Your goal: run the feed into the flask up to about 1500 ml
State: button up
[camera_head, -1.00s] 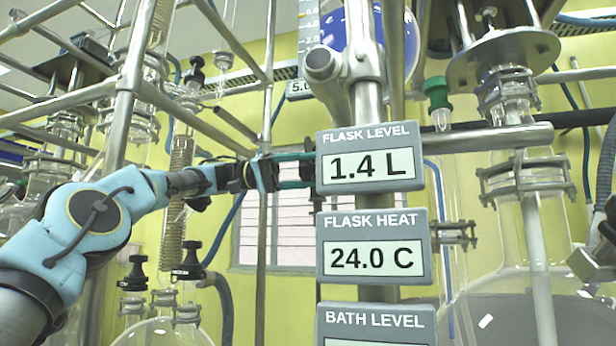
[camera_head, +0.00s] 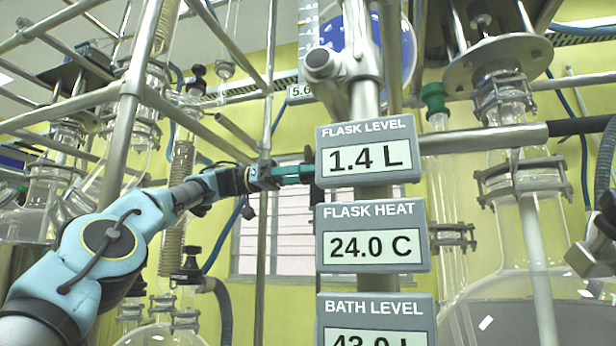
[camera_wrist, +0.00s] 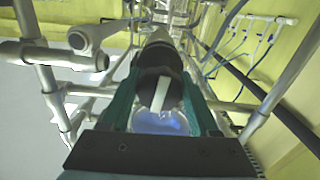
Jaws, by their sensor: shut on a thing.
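In the wrist view, my gripper (camera_wrist: 160,95) has its teal fingers on either side of a round black knob (camera_wrist: 152,80) with a white stripe, and is shut on it. The stripe runs nearly upright, tilted slightly. In the head view, my gripper (camera_head: 306,172) reaches behind the flask level panel (camera_head: 368,155), which hides the knob and fingertips. That panel reads 1.4 L. A vessel with blue liquid (camera_head: 405,55) is at top centre; blue also shows beyond the knob in the wrist view (camera_wrist: 158,122). A large glass flask (camera_head: 500,285) stands at lower right.
Below are the flask heat panel (camera_head: 372,240), reading 24.0 C, and the bath level panel (camera_head: 375,322), cut off at the bottom edge. Metal frame bars (camera_head: 125,110) cross close to my arm. Another glass reactor with a coil (camera_head: 178,195) stands at left.

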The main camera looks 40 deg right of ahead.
jog(key=shift+m, duration=0.5)
dwell(0.3)
jog(key=o, duration=1.4)
jog(key=shift+p+v, duration=1.35)
jog(key=shift+v, duration=2.4)
jog(key=shift+f, duration=0.1)
